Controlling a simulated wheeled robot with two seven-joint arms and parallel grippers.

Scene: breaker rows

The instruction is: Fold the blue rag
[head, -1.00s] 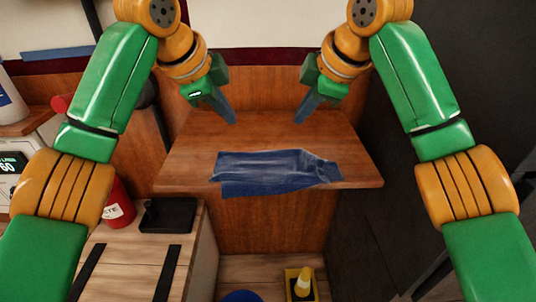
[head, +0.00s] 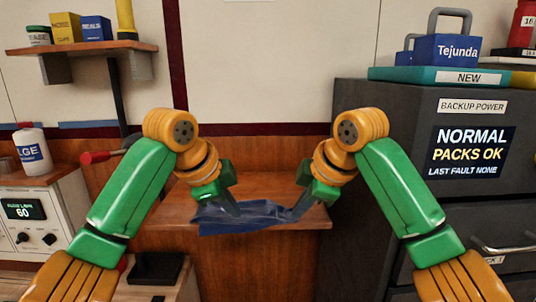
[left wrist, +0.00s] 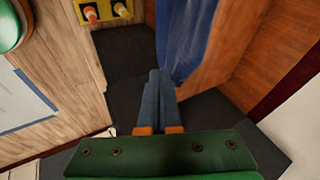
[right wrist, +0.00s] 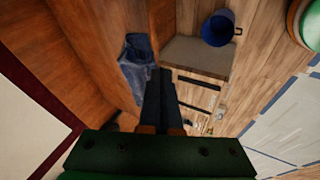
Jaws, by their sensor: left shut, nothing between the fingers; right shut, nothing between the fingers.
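The blue rag (head: 248,216) lies as a wrinkled, long strip across the wooden shelf (head: 318,216), near its front edge. Its layers are hard to tell apart. In the left wrist view the rag (left wrist: 186,38) is beside the fingertips; in the right wrist view the rag (right wrist: 138,66) is just left of them. My left gripper (head: 234,208) is shut and empty, its tips overlapping the rag's left half in the head view. My right gripper (head: 296,212) is shut and empty at the rag's right end. Whether either touches the cloth I cannot tell.
A tall dark cabinet (head: 375,150) stands close at the right of the shelf. A white bottle (head: 32,150) and a control box (head: 32,222) are at the left. A black tray (head: 155,268) sits lower down. A blue mug (right wrist: 218,28) shows in the right wrist view.

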